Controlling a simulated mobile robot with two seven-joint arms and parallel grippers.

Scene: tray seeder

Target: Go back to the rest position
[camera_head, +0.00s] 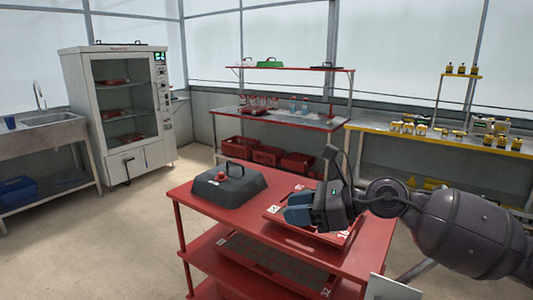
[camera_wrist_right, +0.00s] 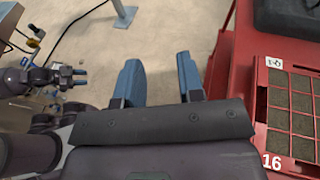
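My right gripper (camera_head: 298,209) reaches in from the right in the head view, over the red tray marked 16 (camera_head: 343,237) on the red cart. In the right wrist view its two blue fingers (camera_wrist_right: 160,72) are wide apart with nothing between them. There the tray 16 (camera_wrist_right: 262,108) lies to the right of the fingers, its dark cells showing. My left gripper (camera_wrist_right: 80,78) is small at the left of the right wrist view, its two blue fingertips apart and empty above the floor. It is not in the head view.
The red cart (camera_head: 188,200) carries a dark lid (camera_head: 240,187) with a handle and, on a lower shelf, a tray marked 32 (camera_head: 262,258). A glass-door cabinet (camera_head: 160,110) and a sink (camera_head: 48,118) stand at left. Benches line the back. The floor at left is clear.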

